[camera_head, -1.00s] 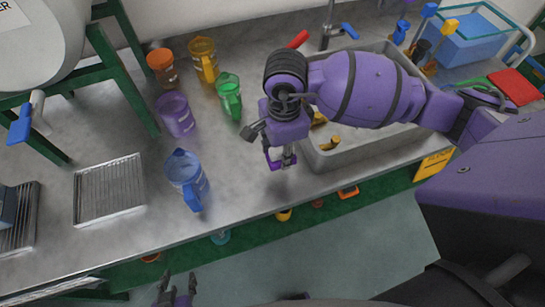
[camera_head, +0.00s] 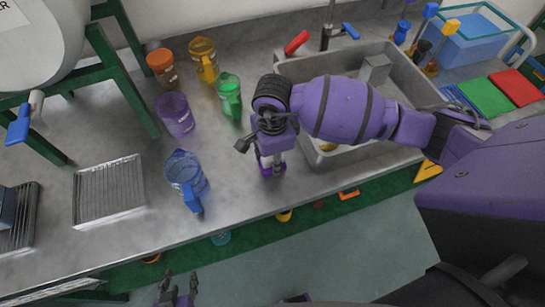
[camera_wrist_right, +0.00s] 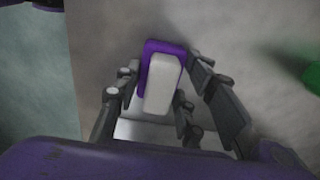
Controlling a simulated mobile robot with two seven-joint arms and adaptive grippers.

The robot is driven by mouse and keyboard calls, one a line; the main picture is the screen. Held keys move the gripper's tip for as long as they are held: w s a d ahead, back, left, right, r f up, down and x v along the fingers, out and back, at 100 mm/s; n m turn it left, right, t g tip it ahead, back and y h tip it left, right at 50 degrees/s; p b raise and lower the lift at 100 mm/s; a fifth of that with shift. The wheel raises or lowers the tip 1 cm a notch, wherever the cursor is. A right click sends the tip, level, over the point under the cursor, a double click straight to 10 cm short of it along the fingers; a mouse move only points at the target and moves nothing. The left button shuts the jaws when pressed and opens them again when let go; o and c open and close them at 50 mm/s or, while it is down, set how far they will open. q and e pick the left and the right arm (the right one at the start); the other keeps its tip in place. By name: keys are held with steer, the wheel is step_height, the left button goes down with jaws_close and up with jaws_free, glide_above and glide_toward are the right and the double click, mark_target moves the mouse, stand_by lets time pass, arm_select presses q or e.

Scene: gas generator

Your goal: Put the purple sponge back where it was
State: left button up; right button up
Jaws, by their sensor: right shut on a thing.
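The purple sponge (camera_head: 265,172), with a pale side, is between the fingers of my right gripper (camera_head: 272,158). In the right wrist view the sponge (camera_wrist_right: 158,75) is tilted a little, and the fingers of my right gripper (camera_wrist_right: 160,98) close on it from both sides. My right gripper points down over the grey counter, just left of the sink. I cannot tell whether the sponge touches the counter. My left gripper (camera_head: 178,287) is open and empty at the bottom of the head view, in front of the counter.
The sink (camera_head: 415,85) is right of the gripper. Blue (camera_head: 187,175), purple (camera_head: 175,113), green (camera_head: 229,95), yellow (camera_head: 204,60) and orange (camera_head: 162,68) vessels stand left. A metal grate (camera_head: 108,190) lies farther left. Green (camera_head: 487,97) and red (camera_head: 516,87) pads lie right of the sink.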

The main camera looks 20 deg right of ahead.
steer(key=o, duration=1.1)
